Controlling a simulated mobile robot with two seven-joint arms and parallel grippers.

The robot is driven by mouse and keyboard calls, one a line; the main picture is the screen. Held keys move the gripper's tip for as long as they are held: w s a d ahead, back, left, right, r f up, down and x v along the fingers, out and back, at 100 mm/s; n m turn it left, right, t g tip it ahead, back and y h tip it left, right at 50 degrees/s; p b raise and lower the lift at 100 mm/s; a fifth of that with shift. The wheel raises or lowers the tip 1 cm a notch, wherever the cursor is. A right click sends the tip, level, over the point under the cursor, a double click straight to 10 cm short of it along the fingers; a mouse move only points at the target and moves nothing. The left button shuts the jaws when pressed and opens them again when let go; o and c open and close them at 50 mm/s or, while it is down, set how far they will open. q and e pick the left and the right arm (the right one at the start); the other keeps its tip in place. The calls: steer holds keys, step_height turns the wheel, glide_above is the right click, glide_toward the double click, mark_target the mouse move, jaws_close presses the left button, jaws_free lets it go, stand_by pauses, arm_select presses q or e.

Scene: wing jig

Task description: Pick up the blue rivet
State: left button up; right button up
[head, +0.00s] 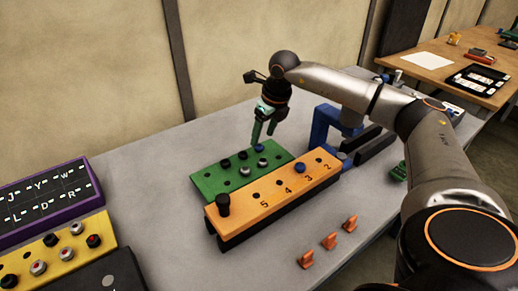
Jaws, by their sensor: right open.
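My right gripper (263,138) is open, with its teal fingers pointing down over the back of the green block. A blue rivet (259,148) stands in the green block (213,172), just below the fingertips. The fingers look close to it, but I cannot tell whether they touch it. A second blue rivet (299,168) sits in the orange numbered block (277,189), in front and to the right. My left gripper is not in view.
Black and silver rivets stand in the green block around the blue one. A black knob (223,204) rises from the orange block's left end. A blue bracket (322,126) stands behind at the right. Orange clips (329,241) lie in front. A yellow block (50,257) is at left.

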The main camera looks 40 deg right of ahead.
mark_target(259, 146)
steer(key=x, duration=0.4)
steer(key=shift+w+f, duration=0.15)
steer(key=shift+f, duration=0.05)
jaws_close()
stand_by(0.3)
